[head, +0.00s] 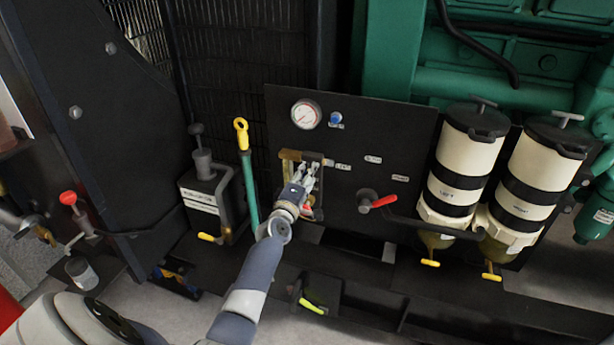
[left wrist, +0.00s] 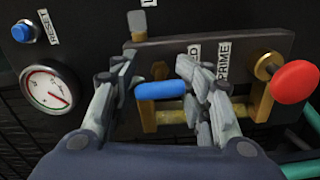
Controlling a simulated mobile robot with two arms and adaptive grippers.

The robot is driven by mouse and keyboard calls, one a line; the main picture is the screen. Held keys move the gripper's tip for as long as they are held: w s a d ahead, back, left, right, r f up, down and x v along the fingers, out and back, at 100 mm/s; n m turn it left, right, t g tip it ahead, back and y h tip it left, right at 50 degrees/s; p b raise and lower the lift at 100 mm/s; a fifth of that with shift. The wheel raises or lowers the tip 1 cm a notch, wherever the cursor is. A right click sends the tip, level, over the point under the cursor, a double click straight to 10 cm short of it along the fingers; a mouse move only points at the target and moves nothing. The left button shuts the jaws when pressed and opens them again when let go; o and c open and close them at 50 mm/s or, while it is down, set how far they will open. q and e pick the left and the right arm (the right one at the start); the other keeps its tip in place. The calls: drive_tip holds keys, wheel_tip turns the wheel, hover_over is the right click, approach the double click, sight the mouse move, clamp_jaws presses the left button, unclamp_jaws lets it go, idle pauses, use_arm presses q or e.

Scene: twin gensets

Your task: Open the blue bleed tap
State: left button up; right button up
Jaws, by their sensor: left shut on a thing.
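The bleed tap's blue handle (left wrist: 160,90) shows in the left wrist view, lying level across the picture on a brass fitting. My left gripper (left wrist: 160,72) has one finger on each side of it and is shut on it. In the head view my left gripper (head: 308,172) is at the brass block on the black panel (head: 390,135), and hides the blue handle there. A label ending in "D" (left wrist: 195,52) stands behind the right finger. My right gripper is in neither view.
A red knob (left wrist: 295,82) sits close right of my fingers, beside the PRIME label (left wrist: 223,60). A gauge (head: 305,114) and blue reset button (head: 336,117) are above. A red-handled lever (head: 383,201) and two cream filters (head: 465,155) stand to the right. A yellow-topped dipstick (head: 241,135) stands left.

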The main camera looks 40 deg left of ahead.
use_arm(q)
drive_tip(key=shift+s+f+n, duration=0.1)
drive_tip(key=shift+f+n, duration=0.05)
drive_tip(key=shift+n, duration=0.95)
drive_tip(key=shift+f+n, duration=0.15)
drive_tip(key=shift+n, duration=0.95)
drive_tip(key=o, duration=1.1)
drive_tip(key=shift+r, duration=0.15)
drive_tip(key=v, duration=1.2)
drive_tip(key=shift+c, duration=0.5)
